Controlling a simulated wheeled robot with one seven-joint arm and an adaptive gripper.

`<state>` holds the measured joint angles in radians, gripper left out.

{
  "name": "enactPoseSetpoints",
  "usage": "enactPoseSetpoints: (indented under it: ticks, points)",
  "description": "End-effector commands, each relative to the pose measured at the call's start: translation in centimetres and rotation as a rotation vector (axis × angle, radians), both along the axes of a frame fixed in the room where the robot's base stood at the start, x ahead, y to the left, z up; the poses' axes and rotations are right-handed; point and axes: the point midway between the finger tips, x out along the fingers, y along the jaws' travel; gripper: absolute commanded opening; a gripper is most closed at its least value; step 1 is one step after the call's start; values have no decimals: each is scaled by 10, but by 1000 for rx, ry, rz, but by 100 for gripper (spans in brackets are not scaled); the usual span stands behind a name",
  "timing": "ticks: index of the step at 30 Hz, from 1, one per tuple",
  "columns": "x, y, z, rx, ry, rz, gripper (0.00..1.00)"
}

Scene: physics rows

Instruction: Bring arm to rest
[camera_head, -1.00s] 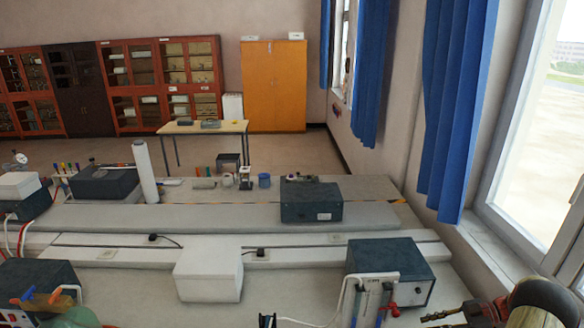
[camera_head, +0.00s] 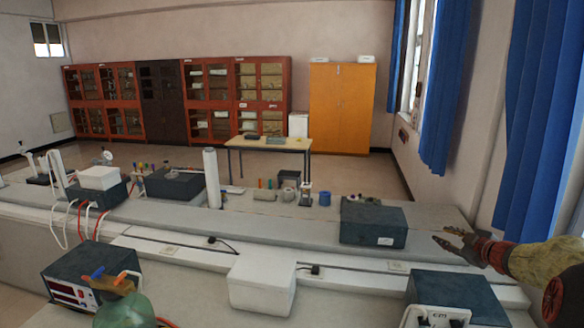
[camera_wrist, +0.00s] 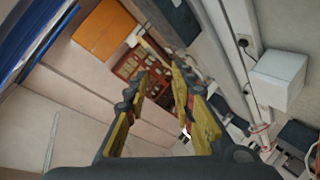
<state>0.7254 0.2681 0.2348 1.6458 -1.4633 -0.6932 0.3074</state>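My arm reaches in from the right edge of the head view. My gripper (camera_head: 450,240) is at the end of it, over the right end of the long bench (camera_head: 375,268), to the right of a dark box (camera_head: 373,222). In the wrist view my gripper (camera_wrist: 160,76) has two yellow fingers with dark tips. They stand apart with nothing between them, and the room shows through the gap.
A white box (camera_head: 262,283) stands on the near bench, with a dark box (camera_head: 455,293) right of it and an instrument (camera_head: 85,275) left. A white cylinder (camera_head: 211,178) stands upright. Blue curtains (camera_head: 530,130) hang at the right.

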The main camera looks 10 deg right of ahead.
Motion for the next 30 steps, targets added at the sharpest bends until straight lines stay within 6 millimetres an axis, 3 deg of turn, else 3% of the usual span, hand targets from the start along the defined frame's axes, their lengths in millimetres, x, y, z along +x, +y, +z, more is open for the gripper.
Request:
enactPoseSetpoints:
  ticks: [1,3,6,9,12,17,24,30]
  points:
    - [1,17,21,-9,-23,-50,25]
    - [-3,34,44,-7,-42,-135,25]
    - [-20,59,69,17,-54,-252,25]
    - [-48,87,83,57,-45,-360,25]
    - [-84,117,84,118,-14,-455,25]
    - [-156,173,62,238,88,-568,25]
    - [-275,267,-6,430,330,-630,25]
    - [-360,334,-59,543,538,-602,25]
